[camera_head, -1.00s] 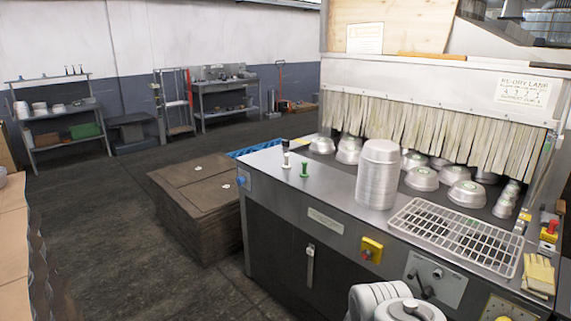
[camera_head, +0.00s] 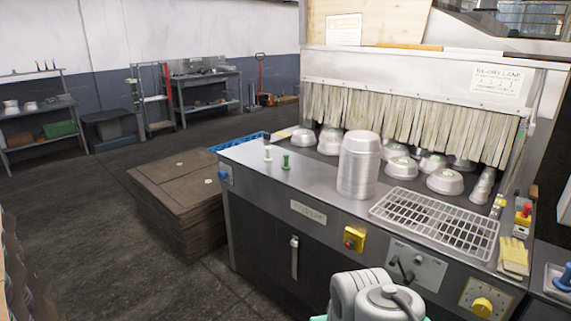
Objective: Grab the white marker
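A small white upright piece with a dark top, which looks like the white marker (camera_head: 268,153), stands on the left end of the steel machine top (camera_head: 330,196). A similar green piece (camera_head: 286,161) stands just to its right, apart from it. Part of my white arm shows at the bottom centre, below the machine's front edge and well apart from the marker. My gripper is not in view.
A tall stack of metal pans (camera_head: 359,165) and a white wire rack (camera_head: 435,221) stand on the machine top. Several upturned pans lie before a strip curtain (camera_head: 400,120). Stacked brown sheets (camera_head: 180,185) stand left of the machine. Floor is open further left.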

